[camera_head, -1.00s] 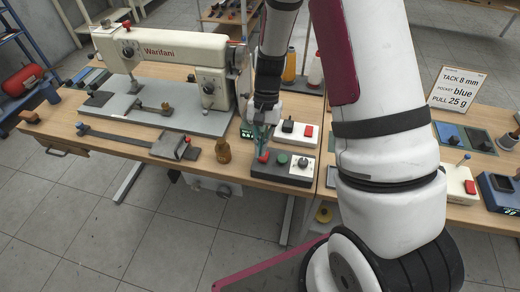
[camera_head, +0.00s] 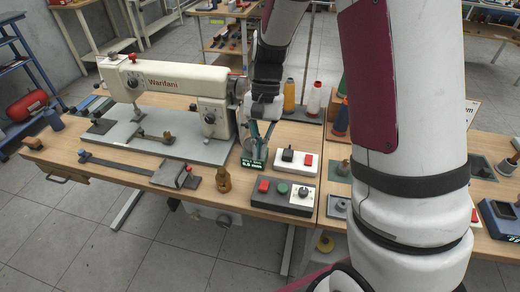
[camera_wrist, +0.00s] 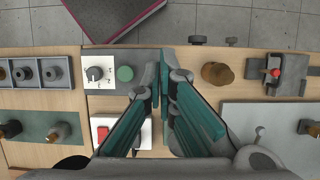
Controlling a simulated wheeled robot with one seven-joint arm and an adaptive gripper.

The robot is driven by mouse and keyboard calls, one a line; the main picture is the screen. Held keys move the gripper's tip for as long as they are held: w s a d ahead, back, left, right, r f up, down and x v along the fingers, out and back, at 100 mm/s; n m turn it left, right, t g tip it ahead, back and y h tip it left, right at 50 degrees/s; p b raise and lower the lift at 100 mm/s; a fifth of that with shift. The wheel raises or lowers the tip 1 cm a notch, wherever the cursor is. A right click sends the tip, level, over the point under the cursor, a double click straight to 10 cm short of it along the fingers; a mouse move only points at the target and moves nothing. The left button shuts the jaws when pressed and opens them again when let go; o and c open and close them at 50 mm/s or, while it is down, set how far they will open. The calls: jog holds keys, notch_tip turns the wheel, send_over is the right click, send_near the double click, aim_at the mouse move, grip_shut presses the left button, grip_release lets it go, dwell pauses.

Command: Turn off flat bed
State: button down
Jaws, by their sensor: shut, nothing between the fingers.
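The flat-bed sewing machine (camera_head: 165,85), cream and marked "Warifani", stands on its grey bed plate (camera_head: 150,133). A dark control box (camera_head: 283,206) sits at the table's front right, with a red button (camera_head: 264,186), a green button (camera_head: 283,188) and a rotary knob (camera_head: 301,193) on a white plate. My gripper (camera_head: 259,148) is above and behind this box, fingers pointing down, shut and empty. In the wrist view, the fingers (camera_wrist: 164,68) hide the red button; the green button (camera_wrist: 125,74) and knob (camera_wrist: 94,74) show beside them.
A white box (camera_head: 296,161) with a black switch and a red one stands behind the control box. A brown bottle-like object (camera_head: 223,180) stands left of the control box. Thread spools (camera_head: 314,98) stand behind.

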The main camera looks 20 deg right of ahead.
aim_at(261, 188)
jog(key=w+d+m+b, duration=0.1)
jog(key=m+b, duration=0.2)
jog(key=m, duration=0.3)
jog(key=w+d+m+b, duration=0.1)
jog(key=w+m+b, duration=0.1)
jog(key=m, duration=0.4)
jog(key=w+d+m+b, duration=0.1)
jog(key=m+b, duration=0.3)
jog(key=m, duration=0.2)
jog(key=shift+w+d+f, duration=0.3)
jog(key=shift+d, duration=0.05)
jog(key=b+x, duration=0.1)
jog(key=x, duration=1.2)
jog(key=shift+s+f, duration=0.1)
jog(key=shift+f, duration=0.15)
jog(key=shift+f+b, duration=0.25)
jog(key=shift+b, duration=0.05)
jog(key=shift+s+a, duration=0.1)
